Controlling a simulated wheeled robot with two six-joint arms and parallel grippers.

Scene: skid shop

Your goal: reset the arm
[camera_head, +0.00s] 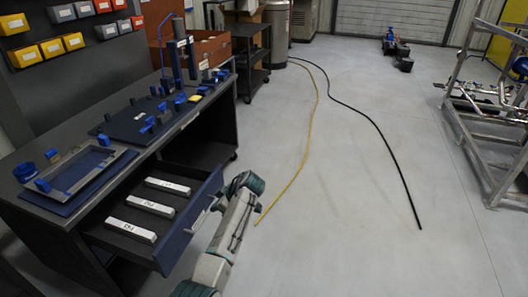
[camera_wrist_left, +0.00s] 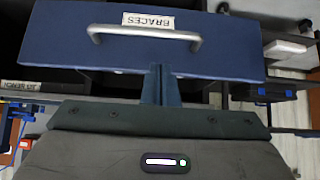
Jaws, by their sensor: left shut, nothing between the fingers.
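My left gripper (camera_head: 220,199) is beside the front of an open drawer (camera_head: 190,223) in the dark workbench. In the left wrist view its fingers (camera_wrist_left: 160,78) are shut together with nothing between them. They point at the blue drawer front (camera_wrist_left: 230,63), which carries a label reading BRACES. The metal bar handle (camera_wrist_left: 145,32) is apart from the fingertips in that view. Whether the fingertips touch the drawer front I cannot tell. My right gripper is not in view.
Several white labelled bars (camera_head: 168,185) lie in the open drawer. Blue parts and a tray (camera_head: 75,178) sit on the workbench top. A yellow hose (camera_head: 297,173) and a black hose (camera_head: 386,148) lie on the floor. A metal frame (camera_head: 480,130) stands at right; the middle floor is otherwise clear.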

